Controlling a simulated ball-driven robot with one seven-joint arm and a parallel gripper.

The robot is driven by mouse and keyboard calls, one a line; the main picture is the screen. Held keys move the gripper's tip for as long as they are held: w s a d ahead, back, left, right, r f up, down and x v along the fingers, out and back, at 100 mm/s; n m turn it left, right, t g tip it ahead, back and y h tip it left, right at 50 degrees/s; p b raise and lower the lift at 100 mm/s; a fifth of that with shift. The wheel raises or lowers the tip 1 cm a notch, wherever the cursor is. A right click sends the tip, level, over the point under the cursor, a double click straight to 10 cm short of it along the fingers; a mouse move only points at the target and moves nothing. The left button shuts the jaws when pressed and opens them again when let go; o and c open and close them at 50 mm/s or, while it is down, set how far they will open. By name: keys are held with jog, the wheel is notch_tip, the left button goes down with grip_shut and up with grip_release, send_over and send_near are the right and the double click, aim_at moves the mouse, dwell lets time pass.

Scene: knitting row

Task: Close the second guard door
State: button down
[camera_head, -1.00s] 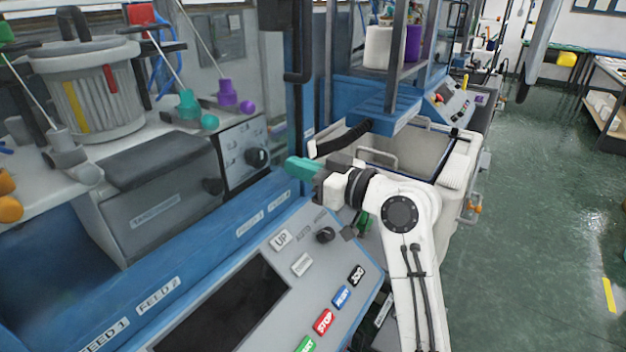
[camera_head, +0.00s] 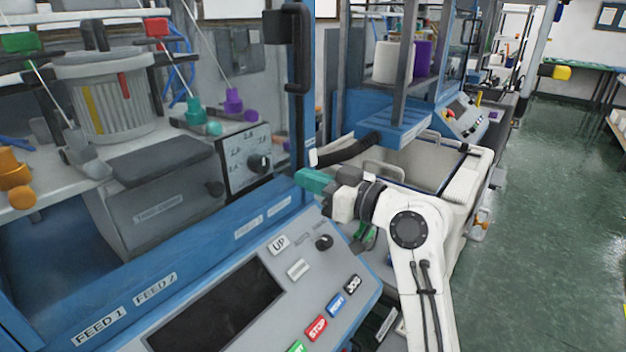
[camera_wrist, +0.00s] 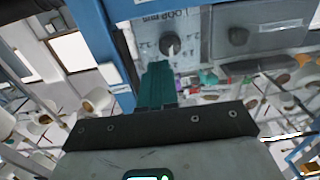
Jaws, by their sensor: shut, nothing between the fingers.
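A blue upright frame edge (camera_head: 302,110) with a black bar handle (camera_head: 297,50) stands at top centre in the head view. It looks like the edge of a guard door; I cannot tell whether it is the second one or how far open it is. My gripper (camera_head: 301,178) has teal fingers, shut and empty. It is below the handle, close to the frame's lower part and above the control panel; contact cannot be told. In the wrist view the shut fingers (camera_wrist: 158,68) point towards a dial panel (camera_wrist: 170,35), with the blue frame (camera_wrist: 101,45) to their left.
The sloped control panel (camera_head: 262,300) with buttons lies below my arm. A grey-white bin (camera_head: 440,165) stands right behind my gripper. Another blue machine (camera_head: 440,105) is farther back. The green floor aisle (camera_head: 540,220) at right is clear.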

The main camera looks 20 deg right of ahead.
jog(key=b+v, duration=0.2)
jog(key=v, duration=0.9)
jog(key=s+d+f+m+g+h, duration=0.15)
jog(key=s+f, duration=0.25)
jog(key=f, duration=0.5)
jog(key=s+f+m+g+h, duration=0.25)
jog(key=s+f, duration=0.25)
jog(key=f, duration=0.5)
jog(key=s+f+m+g+h, duration=0.1)
jog(key=s+f+g+h, duration=0.25)
jog(key=f, duration=0.55)
jog(key=s+d+f+m+g+h, duration=0.1)
jog(key=s+f, duration=0.4)
jog(key=s, duration=0.6)
jog(key=s+d+f+m+g+h, duration=0.2)
jog(key=s+d+f+g, duration=0.2)
jog(key=s, duration=0.7)
notch_tip(320, 180, down, 2)
jog(key=shift+d+f+g+h, duration=0.2)
jog(key=shift+d+g+h, duration=0.1)
jog(key=shift+g+h, duration=0.05)
jog(key=shift+d, duration=0.1)
